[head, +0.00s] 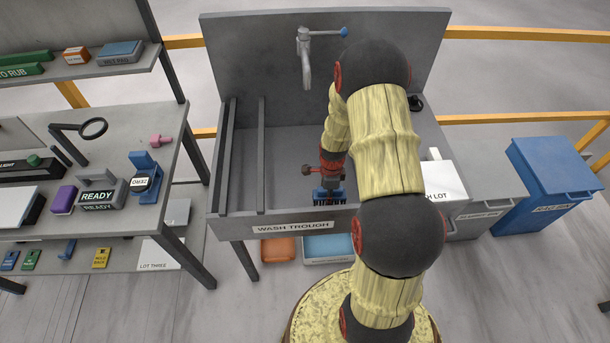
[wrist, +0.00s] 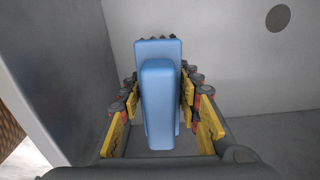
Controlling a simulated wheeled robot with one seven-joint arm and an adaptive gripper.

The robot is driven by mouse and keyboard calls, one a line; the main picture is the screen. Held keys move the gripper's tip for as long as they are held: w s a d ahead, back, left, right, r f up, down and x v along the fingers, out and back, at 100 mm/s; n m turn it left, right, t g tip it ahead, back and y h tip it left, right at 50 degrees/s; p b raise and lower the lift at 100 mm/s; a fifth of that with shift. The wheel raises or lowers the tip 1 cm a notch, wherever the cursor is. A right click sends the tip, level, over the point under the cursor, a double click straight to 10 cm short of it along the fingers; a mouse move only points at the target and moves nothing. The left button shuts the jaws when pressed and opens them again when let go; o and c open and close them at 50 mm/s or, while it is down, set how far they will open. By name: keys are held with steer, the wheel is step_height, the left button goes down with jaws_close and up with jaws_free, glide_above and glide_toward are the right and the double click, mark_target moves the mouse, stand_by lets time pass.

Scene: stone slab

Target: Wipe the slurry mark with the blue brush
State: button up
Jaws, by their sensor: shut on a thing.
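The blue brush (wrist: 158,100) is held upright between the fingers of my gripper (wrist: 160,110) in the wrist view. My gripper is shut on its blue handle, with dark bristles showing at the far end. In the head view my gripper (head: 331,172) points down inside the grey wash trough (head: 292,227), close to its front edge. The brush (head: 328,196) is below it with its dark bristles down, at the front of the trough. I cannot tell whether the bristles touch the trough floor. No slurry mark can be made out; my arm hides part of the trough.
A tap (head: 305,58) stands at the trough's back wall. Two rails (head: 261,150) run along the trough's left side. A bench (head: 120,222) with tools is at the left. A blue bin (head: 555,180) stands at the right. An orange tub (head: 278,249) lies under the trough.

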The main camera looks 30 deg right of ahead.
step_height(320, 180, up, 2)
steer(key=shift+r+p, duration=0.1)
steer(key=shift+p, duration=0.45)
